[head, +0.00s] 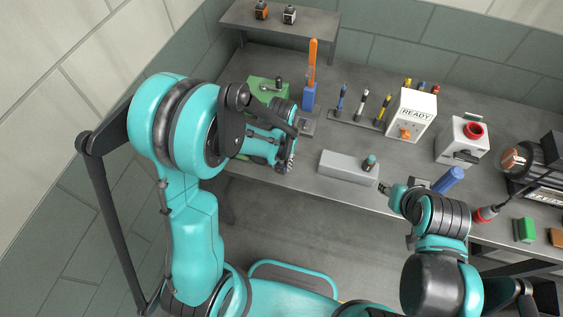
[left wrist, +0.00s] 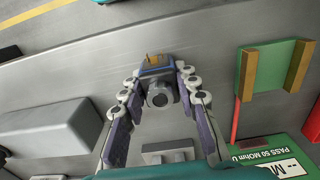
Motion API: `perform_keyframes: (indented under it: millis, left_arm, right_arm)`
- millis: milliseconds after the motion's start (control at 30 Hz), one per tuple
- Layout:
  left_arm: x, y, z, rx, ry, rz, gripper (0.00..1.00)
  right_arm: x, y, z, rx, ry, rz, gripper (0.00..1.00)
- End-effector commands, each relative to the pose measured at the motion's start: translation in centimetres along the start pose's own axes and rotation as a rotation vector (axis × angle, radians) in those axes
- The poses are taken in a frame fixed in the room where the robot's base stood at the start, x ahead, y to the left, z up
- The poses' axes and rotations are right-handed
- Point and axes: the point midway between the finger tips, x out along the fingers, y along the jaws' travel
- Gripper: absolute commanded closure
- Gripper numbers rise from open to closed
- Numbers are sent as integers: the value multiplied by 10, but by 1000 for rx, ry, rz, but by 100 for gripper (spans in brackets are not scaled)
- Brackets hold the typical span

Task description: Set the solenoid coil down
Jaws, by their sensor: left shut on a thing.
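The solenoid coil (left wrist: 160,88) is a small dark grey block with a round dark end and a brownish top piece. In the left wrist view it sits between the fingertips of my left gripper (left wrist: 158,76), which is shut on it.
A long grey block (head: 347,167) lies right of my left gripper. A green unit (head: 265,89), a blue holder with an orange tool (head: 309,96) and a white READY box (head: 411,115) stand behind. A red-button box (head: 463,138) is farther right.

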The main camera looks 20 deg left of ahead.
Motion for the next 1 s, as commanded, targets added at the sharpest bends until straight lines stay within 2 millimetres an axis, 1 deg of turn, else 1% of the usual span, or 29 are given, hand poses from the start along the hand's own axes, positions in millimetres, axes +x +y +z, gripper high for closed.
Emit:
perform_keyframes:
  millis: [167,200,233,267,533,667,900,1000]
  left_arm:
    - [6,0,0,0,0,0,100]
    - [4,0,0,0,0,0,59]
    - [4,0,0,0,0,0,51]
    - [4,0,0,0,0,0,49]
    - [4,0,0,0,0,0,49]
    - [-1,0,0,0,0,0,49]
    - [-45,2,-2,0,0,0,49]
    - [-60,3,-3,0,0,0,49]
  right_arm:
    - [5,0,4,0,0,0,60]
    - [4,0,3,0,0,0,60]
    - [4,0,3,0,0,0,60]
    - [4,0,2,0,0,0,60]
    - [3,0,2,0,0,0,60]
    - [-3,0,-2,0,0,0,60]
    - [-13,0,-9,0,0,0,60]
    - [-16,0,-12,0,0,0,60]
